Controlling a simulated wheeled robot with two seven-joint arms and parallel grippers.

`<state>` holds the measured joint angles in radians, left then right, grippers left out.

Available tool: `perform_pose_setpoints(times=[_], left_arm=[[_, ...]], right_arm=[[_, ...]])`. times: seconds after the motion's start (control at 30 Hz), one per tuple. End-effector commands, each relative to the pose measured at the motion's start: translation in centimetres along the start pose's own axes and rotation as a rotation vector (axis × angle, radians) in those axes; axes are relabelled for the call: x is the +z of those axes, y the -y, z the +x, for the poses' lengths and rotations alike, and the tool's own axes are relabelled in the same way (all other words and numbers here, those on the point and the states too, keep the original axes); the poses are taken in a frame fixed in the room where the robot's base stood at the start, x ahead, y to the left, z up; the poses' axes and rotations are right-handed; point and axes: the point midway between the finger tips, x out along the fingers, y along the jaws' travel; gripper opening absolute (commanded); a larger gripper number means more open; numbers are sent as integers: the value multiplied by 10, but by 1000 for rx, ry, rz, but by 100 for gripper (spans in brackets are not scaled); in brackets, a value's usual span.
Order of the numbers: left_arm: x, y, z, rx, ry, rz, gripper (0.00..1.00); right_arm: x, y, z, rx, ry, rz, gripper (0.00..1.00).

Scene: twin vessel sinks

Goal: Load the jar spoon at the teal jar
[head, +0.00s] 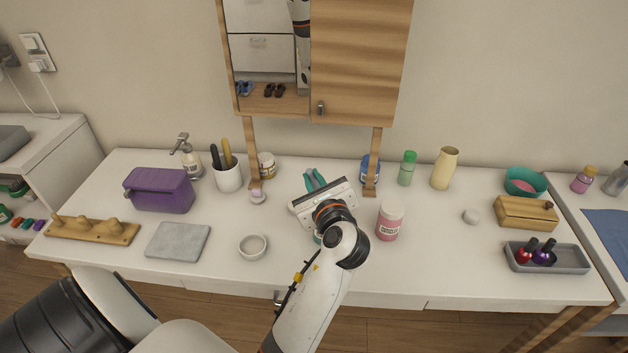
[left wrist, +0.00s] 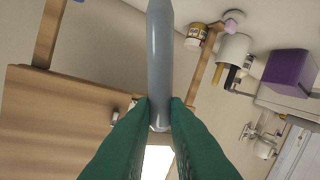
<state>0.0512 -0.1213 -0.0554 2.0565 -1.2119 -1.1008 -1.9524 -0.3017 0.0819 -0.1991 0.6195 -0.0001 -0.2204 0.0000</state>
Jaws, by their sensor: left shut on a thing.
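My left gripper (head: 314,178) reaches over the middle of the counter, its teal fingers pointing toward the wall. In the left wrist view its green fingers are shut on a long grey-blue handle (left wrist: 160,60), which looks like the jar spoon. The spoon's bowl cannot be made out, and the head view does not show the spoon clearly. My right gripper is not in view.
A pink jar (head: 390,221) stands just right of my wrist. A small white bowl (head: 253,246) is to the left, with a grey slab (head: 178,241) and a purple box (head: 160,190) beyond. A teal bowl (head: 516,188) with pink contents stands far right. The mirror cabinet (head: 360,60) hangs behind.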

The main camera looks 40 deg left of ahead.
Motion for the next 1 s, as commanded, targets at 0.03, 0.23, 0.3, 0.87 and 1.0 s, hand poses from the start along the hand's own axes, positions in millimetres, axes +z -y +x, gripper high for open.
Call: perform_pose_setpoints(times=[0.03,0.23,0.3,0.87,1.0], left_arm=[[0,0,0,0,0,0,0],[0,0,0,0,0,0,0],[0,0,0,0,0,0,0],[6,2,1,0,-1,0,0],[8,2,1,0,-1,0,0]], right_arm=[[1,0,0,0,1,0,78],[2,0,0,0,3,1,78],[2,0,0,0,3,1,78],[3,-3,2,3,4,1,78],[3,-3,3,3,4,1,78]])
